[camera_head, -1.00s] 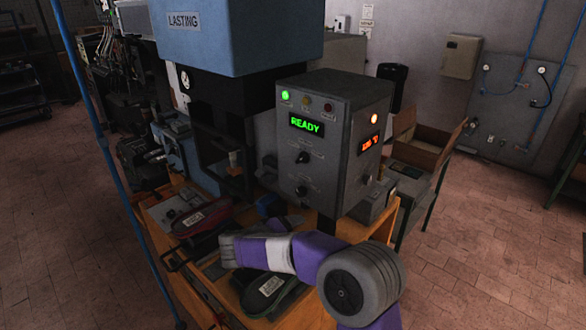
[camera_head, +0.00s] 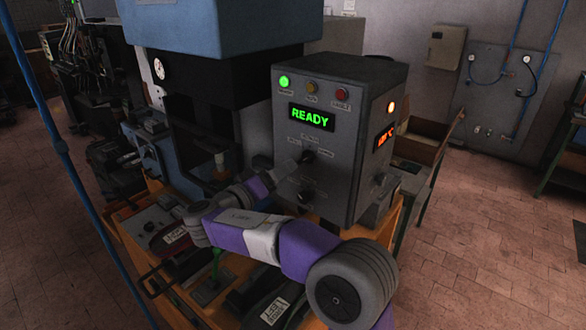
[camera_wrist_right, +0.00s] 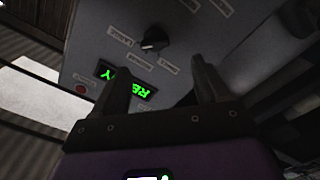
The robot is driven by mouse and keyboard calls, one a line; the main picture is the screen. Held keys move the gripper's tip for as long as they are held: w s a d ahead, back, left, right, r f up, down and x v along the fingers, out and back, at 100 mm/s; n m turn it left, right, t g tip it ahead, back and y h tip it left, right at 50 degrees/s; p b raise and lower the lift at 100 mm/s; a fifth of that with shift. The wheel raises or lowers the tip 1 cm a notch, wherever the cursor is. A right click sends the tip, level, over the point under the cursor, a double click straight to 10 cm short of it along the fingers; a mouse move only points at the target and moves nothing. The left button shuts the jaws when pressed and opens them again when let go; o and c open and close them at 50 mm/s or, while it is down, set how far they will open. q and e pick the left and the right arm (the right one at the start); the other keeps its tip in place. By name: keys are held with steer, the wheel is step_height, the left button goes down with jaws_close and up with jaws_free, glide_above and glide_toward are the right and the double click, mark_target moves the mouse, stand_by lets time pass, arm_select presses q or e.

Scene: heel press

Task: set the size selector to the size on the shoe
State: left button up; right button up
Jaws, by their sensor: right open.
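The grey control box (camera_head: 350,82) has a green READY display (camera_head: 311,117) and two black knobs on its front, an upper one (camera_head: 308,156) and a lower one (camera_head: 305,196). My right gripper (camera_head: 294,165) is open in front of the upper knob. In the right wrist view, a black knob with a pale pointer (camera_wrist_right: 153,42) lies beyond the two spread fingers (camera_wrist_right: 162,68), apart from them. Dark shoes with white tags lie on the bench, one at the front (camera_head: 275,308); their sizes are unreadable.
The wooden bench (camera_head: 385,232) is crowded with shoes and small parts. A blue upright pole (camera_head: 62,150) is at left. An open cardboard box (camera_head: 420,145) is behind at right.

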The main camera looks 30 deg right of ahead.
mark_target(302, 159)
steer(key=x, duration=0.4)
steer(key=p+x, duration=0.1)
steer(key=x, duration=0.2)
steer(key=shift+s+d+r, duration=0.15)
steer(key=shift+s+r, duration=0.05)
steer(key=shift+s, duration=0.1)
steer(key=c, duration=1.1)
steer(key=shift+o, duration=0.2)
